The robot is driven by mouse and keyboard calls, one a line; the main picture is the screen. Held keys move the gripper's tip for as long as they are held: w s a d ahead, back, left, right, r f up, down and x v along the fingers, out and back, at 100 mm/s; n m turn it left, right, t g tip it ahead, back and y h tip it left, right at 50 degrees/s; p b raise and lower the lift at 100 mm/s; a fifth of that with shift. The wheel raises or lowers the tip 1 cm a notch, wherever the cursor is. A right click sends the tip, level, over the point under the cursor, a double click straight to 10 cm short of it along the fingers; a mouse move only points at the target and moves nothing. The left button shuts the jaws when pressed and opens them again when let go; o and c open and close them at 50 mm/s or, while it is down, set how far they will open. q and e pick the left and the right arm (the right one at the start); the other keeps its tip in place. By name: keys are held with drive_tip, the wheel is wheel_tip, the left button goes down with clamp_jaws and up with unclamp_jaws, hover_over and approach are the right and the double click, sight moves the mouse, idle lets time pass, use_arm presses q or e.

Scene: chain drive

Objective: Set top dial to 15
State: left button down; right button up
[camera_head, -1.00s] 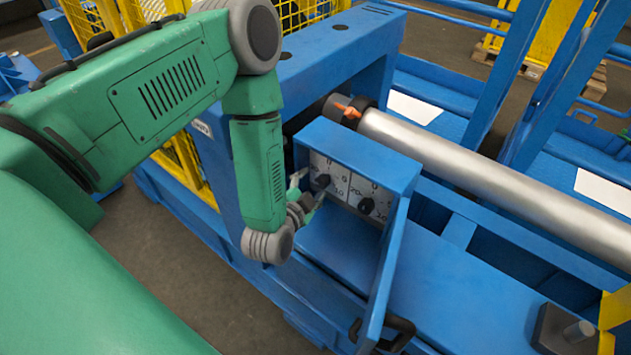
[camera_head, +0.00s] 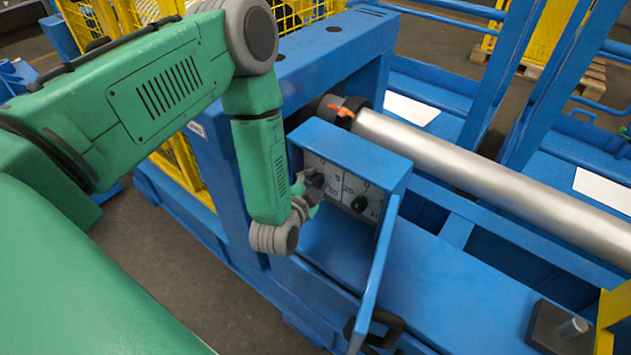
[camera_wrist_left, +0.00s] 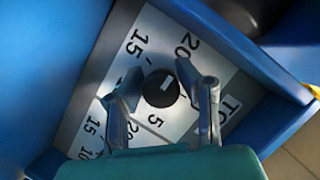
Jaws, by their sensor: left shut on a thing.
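The blue dial box (camera_head: 362,155) has a white face with two black dials. The left one, the top dial (camera_head: 316,180), is partly hidden by my left gripper (camera_head: 311,189). In the wrist view the dial (camera_wrist_left: 160,90) sits between the two grey fingers of my left gripper (camera_wrist_left: 165,94), which is shut on it. Its white mark tilts to the upper right, roughly towards the 20; the exact reading is unclear. The numbers 15, 20 and 5 show around it. The second dial (camera_head: 360,203) is free, to the right. My right gripper is not in view.
A blue hinged door (camera_head: 374,270) with a black handle (camera_head: 385,328) stands open beside the box. A silver roller (camera_head: 480,170) with an orange-tipped part (camera_head: 341,110) runs behind it. A blue frame (camera_head: 330,58) rises behind my arm. Yellow fencing stands at the left.

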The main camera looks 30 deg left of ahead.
use_arm(q)
drive_tip(key=shift+d+r, duration=0.1)
drive_tip(key=shift+d, duration=0.15)
drive_tip(key=shift+a+n+p, duration=0.25)
drive_tip(key=shift+n+p, duration=0.05)
drive_tip(key=shift+n, duration=0.1)
drive_tip(key=shift+h, duration=0.4)
drive_tip(key=shift+d+n+g+h+p, duration=0.25)
drive_tip(key=shift+n+h+p, duration=0.3)
drive_tip(key=shift+n, duration=0.55)
drive_tip(key=shift+a+n+h, duration=0.1)
drive_tip(key=shift+n+h, duration=0.35)
drive_tip(key=shift+n, duration=0.15)
drive_tip(key=shift+w+n+h, duration=0.1)
drive_tip(key=shift+n+h, duration=0.7)
drive_tip(key=shift+n, duration=0.4)
drive_tip(key=shift+n+g+h, duration=0.25)
drive_tip(key=shift+n+h, duration=0.45)
drive_tip(key=shift+n, duration=0.4)
drive_tip(key=shift+r+b, duration=0.1)
drive_tip(key=shift+b, duration=0.2)
